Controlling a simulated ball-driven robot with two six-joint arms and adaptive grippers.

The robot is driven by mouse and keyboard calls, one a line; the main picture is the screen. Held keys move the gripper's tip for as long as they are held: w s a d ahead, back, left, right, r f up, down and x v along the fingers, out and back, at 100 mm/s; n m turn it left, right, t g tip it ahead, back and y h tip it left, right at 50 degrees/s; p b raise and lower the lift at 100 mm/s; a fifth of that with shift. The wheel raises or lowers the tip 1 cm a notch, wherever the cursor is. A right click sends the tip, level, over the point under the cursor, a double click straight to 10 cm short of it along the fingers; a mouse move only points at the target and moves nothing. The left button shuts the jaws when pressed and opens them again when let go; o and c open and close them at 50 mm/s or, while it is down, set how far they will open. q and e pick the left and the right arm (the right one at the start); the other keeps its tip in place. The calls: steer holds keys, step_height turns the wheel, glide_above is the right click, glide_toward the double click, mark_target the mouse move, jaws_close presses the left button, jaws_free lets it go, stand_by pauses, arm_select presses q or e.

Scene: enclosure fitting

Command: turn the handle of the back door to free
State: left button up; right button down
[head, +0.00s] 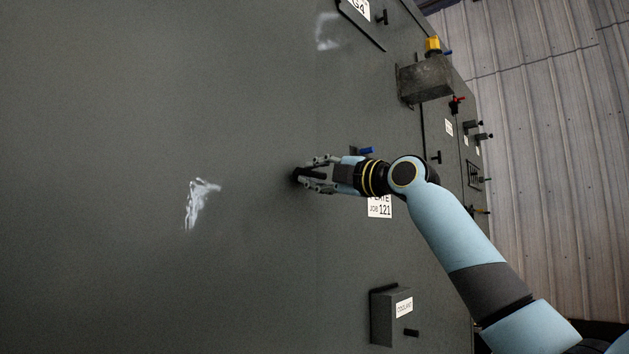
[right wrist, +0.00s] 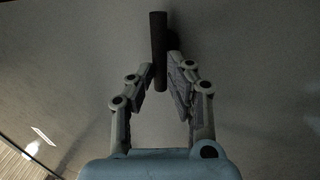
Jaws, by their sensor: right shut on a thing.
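A dark bar handle (right wrist: 159,35) stands out from a grey panel (head: 120,110). In the head view only the handle's dark end (head: 298,174) shows at my right gripper's tips. My right gripper (head: 313,174) reaches in from the right and is shut on this handle. In the right wrist view the two fingers (right wrist: 163,82) close on the lower part of the bar, and its upper part stands free. In that view the bar points nearly straight up. No label naming the door shows beside the handle. My left gripper is not in view.
A white plate marked JOB 121 (head: 380,207) and a blue handle (head: 366,151) are close to my right wrist. A small labelled box (head: 383,323) juts out below. A metal box (head: 427,80) with a yellow top juts out at upper right. The panel's left is clear.

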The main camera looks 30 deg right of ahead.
steer(key=shift+r, duration=0.2)
steer(key=c, duration=1.3)
jaws_free()
steer(key=shift+s, duration=0.2)
steer(key=shift+o, duration=0.2)
steer(key=shift+w+f, duration=0.1)
steer(key=v, duration=1.2)
